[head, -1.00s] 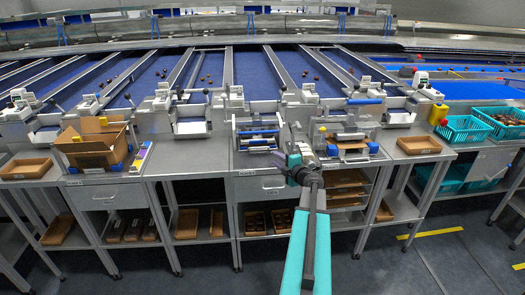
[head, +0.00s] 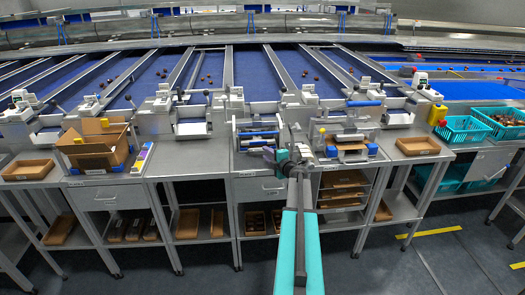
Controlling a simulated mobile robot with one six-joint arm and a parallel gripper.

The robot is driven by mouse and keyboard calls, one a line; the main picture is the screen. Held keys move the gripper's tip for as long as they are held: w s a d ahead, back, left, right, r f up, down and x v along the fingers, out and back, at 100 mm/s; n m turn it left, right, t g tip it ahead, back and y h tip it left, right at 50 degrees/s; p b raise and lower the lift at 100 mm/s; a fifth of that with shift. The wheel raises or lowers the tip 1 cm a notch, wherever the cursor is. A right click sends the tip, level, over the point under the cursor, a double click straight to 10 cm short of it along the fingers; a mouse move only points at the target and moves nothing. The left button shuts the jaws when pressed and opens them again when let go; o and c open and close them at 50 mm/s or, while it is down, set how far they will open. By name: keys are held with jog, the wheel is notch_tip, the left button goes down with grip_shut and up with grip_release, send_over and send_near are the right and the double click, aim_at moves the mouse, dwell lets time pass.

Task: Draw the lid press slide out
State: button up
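Two bench-top press-like fixtures stand side by side at the middle of the bench; I cannot tell for sure which has the lid press slide. The left fixture (head: 257,136) has a dark roller-like bar and blue parts. The right fixture (head: 346,133) has a grey frame, blue blocks at its front corners and a brown carton part under it. My gripper (head: 279,153) is at the front right of the left fixture, close to it. Its fingers are small and partly hidden by my wrist, so contact and opening do not show.
An open cardboard box (head: 98,150) stands on the left bench, and brown trays lie at the left (head: 29,170) and right (head: 417,146). A closed drawer (head: 262,190) is below the left fixture. Teal crates (head: 464,131) stand at the right. Blue sorting lanes run behind.

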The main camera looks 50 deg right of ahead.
aim_at(262, 151)
jog(key=shift+p+x, duration=0.55)
jog(key=shift+x, duration=1.9)
grip_shut()
